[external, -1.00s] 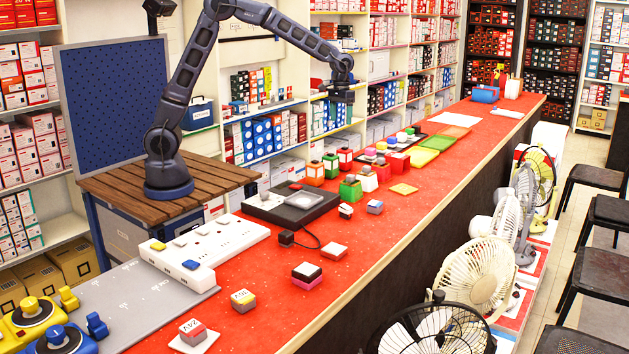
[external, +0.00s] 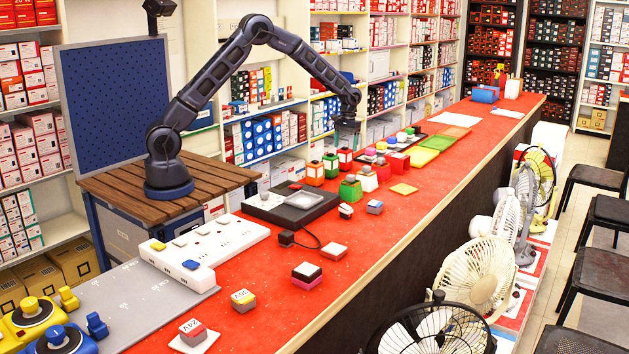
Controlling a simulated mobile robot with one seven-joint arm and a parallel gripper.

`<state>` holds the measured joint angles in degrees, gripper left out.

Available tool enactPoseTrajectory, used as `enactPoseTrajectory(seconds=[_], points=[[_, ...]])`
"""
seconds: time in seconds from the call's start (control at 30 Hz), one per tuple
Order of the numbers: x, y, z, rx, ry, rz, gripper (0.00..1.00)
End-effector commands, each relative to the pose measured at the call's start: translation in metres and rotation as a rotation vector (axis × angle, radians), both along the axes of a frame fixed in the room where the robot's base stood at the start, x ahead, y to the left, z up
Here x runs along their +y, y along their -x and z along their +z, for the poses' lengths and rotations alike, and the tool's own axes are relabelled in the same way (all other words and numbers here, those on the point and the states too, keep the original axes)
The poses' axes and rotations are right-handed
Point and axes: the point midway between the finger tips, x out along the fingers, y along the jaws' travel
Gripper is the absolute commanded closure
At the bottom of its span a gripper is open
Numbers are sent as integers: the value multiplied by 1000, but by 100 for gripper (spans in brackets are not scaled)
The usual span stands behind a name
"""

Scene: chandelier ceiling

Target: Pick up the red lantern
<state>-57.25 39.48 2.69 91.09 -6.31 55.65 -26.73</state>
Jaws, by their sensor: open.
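Several small lantern-like blocks stand in a cluster on the red counter in the external view. A red and white one (external: 345,160) stands at the back of the cluster, and another red one (external: 315,174) stands to its left. A mostly green one (external: 331,166) is between them. I cannot tell for sure which is the red lantern. My gripper (external: 346,143) is open and points down, just above the back red and white block in the picture. It appears empty. Whether it touches the block is too small to tell.
Green (external: 350,189), white-red (external: 367,180) and red (external: 383,172) blocks stand close in front on the red counter (external: 365,250). A black scale-like device (external: 300,207) lies to the left. Stocked shelves stand behind.

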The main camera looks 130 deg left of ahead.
Motion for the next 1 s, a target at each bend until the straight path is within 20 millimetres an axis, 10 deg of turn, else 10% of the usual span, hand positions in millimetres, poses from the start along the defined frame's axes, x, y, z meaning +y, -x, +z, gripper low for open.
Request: enactPoseTrajectory(seconds=[0.87, 1.0], points=[[-12, -1, -63, -1, -1, 0, 24], [-12, -1, -63, -1, -1, 0, 51]])
